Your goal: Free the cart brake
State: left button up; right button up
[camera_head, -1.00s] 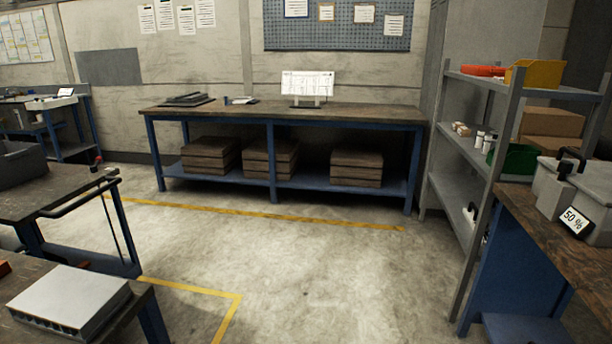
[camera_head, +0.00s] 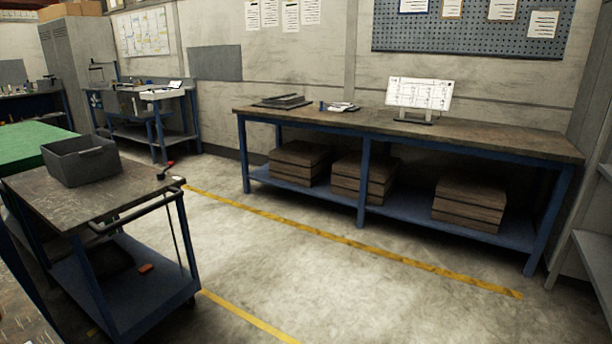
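The cart (camera_head: 75,205) stands at the left, with a dark worn top, blue frame and a lower shelf (camera_head: 135,290). A dark push handle (camera_head: 135,212) runs along its right side. A small red-ended part (camera_head: 168,165) shows at the cart's far right top corner; it may be the brake lever, but it is too small to tell its setting. The cart's wheels are mostly hidden or dark. Neither of my grippers is in view.
A grey bin (camera_head: 80,160) sits on the cart top. A small orange block (camera_head: 146,268) lies on its lower shelf. A long workbench (camera_head: 400,130) stands along the back wall. The concrete floor (camera_head: 300,265) right of the cart is clear, with yellow lines.

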aim_at(161, 176)
jog(key=i+u, duration=0.25)
jog(key=u, duration=0.15)
jog(key=i+u, duration=0.35)
jog(key=i+l+u, duration=0.1)
jog(key=u, duration=0.3)
jog(key=i+l+z, duration=0.1)
jog(key=i+l, duration=0.15)
jog(key=i+l+z, duration=0.15)
jog(key=i, duration=0.35)
